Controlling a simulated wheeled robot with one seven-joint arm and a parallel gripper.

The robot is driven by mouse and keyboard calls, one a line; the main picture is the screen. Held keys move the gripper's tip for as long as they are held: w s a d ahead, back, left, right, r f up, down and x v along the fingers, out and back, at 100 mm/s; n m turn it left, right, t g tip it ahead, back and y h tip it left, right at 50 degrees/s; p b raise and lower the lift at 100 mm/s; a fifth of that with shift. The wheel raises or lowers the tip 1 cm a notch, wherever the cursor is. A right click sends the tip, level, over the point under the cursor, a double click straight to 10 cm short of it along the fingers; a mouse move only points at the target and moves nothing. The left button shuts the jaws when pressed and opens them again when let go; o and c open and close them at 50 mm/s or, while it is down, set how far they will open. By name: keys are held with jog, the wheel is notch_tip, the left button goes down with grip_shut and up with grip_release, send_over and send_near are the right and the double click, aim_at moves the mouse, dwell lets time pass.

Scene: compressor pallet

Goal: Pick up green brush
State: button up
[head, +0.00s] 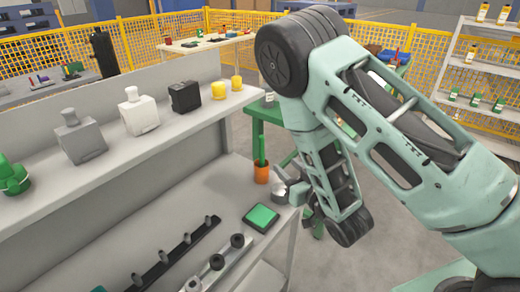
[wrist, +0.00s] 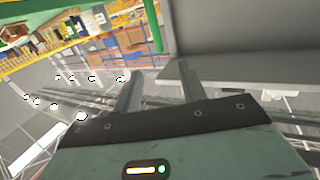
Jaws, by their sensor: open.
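The green brush (head: 261,148) stands upright in an orange cup (head: 261,174) at the right end of the grey workbench in the head view. Its lower part is hidden inside the cup. My gripper (head: 281,184) is just right of the cup, close to it and apart from the brush as far as I can see. In the wrist view my gripper (wrist: 159,85) has its two fingers spread with nothing between them. A green bar shows at the top of that view; I cannot tell if it is the brush.
A green-topped block (head: 261,217) and a black rail with pegs (head: 172,256) lie on the workbench. The upper shelf (head: 190,125) behind holds grey, white, black and yellow items. A green table (head: 262,112) stands behind my arm. Bench around the cup's left is clear.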

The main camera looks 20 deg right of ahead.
aim_at(263, 140)
jog(key=b+x, duration=0.2)
jog(key=x, duration=0.2)
jog(key=b+x, duration=0.2)
jog(key=x, duration=0.1)
jog(key=r+b+x, duration=0.1)
jog(key=b+x, duration=0.1)
jog(key=x, duration=0.2)
jog(key=shift+w+r, duration=0.1)
jog(key=shift+w, duration=0.3)
jog(key=shift+p+x, duration=0.85)
jog(key=shift+x, duration=2.05)
jog(key=shift+d+r, duration=0.15)
grip_shut()
